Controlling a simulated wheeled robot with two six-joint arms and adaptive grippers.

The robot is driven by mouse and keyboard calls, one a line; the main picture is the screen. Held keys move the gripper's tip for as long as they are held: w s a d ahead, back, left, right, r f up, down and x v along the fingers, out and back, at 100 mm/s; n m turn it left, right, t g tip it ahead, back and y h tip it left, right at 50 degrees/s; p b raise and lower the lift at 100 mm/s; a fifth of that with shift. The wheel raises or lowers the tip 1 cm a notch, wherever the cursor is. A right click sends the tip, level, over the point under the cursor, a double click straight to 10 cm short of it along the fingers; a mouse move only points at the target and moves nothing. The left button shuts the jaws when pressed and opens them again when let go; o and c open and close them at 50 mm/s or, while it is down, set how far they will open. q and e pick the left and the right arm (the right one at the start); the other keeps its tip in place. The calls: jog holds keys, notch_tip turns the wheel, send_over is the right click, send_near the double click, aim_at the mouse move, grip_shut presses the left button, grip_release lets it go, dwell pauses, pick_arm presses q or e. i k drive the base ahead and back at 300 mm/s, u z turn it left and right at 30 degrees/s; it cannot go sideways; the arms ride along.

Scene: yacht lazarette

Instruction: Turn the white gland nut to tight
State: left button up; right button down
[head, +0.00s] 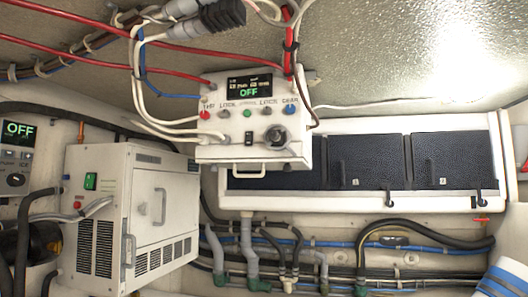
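I cannot clearly pick out a white gland nut in the head view. Pale upright pipes (250,250) run down below the white panel box, with small green fittings (259,284) at their lower ends near the bottom edge. A small pale fitting (290,272) sits among the hoses there, too small to tell whether it is a nut. Neither of my grippers is in view.
A white control box (253,155) with an OFF display hangs at the centre. A vented white cabinet (128,215) stands at left. A long box with dark panels (368,165) fills the right. Cables and hoses (420,240) crowd the lower wall. A blue-and-white striped object (503,281) is at bottom right.

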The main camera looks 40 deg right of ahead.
aim_at(206, 140)
jog(key=u, duration=0.4)
jog(key=k, duration=0.2)
jog(key=z, duration=0.85)
jog(key=i, duration=0.25)
jog(key=z, duration=0.9)
